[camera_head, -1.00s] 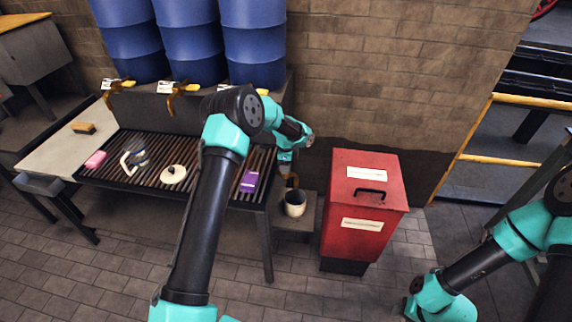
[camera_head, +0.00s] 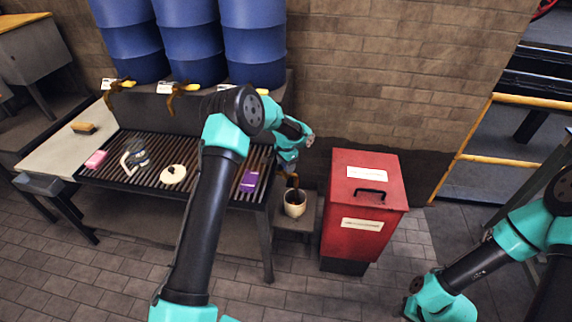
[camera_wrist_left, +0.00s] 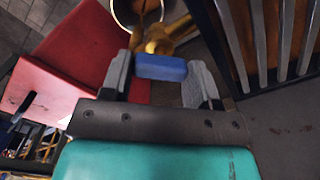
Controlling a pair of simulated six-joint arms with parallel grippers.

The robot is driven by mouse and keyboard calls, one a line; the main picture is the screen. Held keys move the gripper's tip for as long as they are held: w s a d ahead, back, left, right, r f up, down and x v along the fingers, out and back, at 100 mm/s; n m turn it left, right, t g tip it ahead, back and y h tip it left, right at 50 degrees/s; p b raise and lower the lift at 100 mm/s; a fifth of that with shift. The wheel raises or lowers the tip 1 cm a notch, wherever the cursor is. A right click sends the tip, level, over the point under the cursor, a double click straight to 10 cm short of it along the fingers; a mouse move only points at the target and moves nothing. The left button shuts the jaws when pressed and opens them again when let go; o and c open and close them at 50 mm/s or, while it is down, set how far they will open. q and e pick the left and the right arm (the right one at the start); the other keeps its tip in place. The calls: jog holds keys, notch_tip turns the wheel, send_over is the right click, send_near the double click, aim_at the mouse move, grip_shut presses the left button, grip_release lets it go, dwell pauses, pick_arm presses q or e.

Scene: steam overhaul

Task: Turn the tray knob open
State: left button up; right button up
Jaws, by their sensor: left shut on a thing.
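The tray knob (camera_wrist_left: 161,67) is a blue bar on a brass tap (camera_wrist_left: 158,40) in the left wrist view. My left gripper (camera_wrist_left: 160,82) has its two fingers on either side of the blue bar and is shut on it. In the head view my left gripper (camera_head: 289,163) is at the right end of the slatted tray (camera_head: 205,182), where my wrist hides the knob. A pale cup (camera_head: 295,209) stands below the tap; it also shows in the left wrist view (camera_wrist_left: 118,12). A brown strip, perhaps liquid, runs down into the cup. My right gripper is not visible.
A red bin (camera_head: 362,205) stands just right of the cup. A purple packet (camera_head: 249,181), a white round lid (camera_head: 173,174) and a pink block (camera_head: 96,159) lie on the tray. Blue barrels (camera_head: 190,40) stand behind it. A brick wall closes the back.

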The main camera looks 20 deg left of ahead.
pick_arm(q)
jog(key=n, duration=0.4)
jog(key=shift+n, duration=2.3)
jog(key=o, duration=0.9)
notch_tip(320, 180, up, 18)
jog(key=shift+f, duration=0.25)
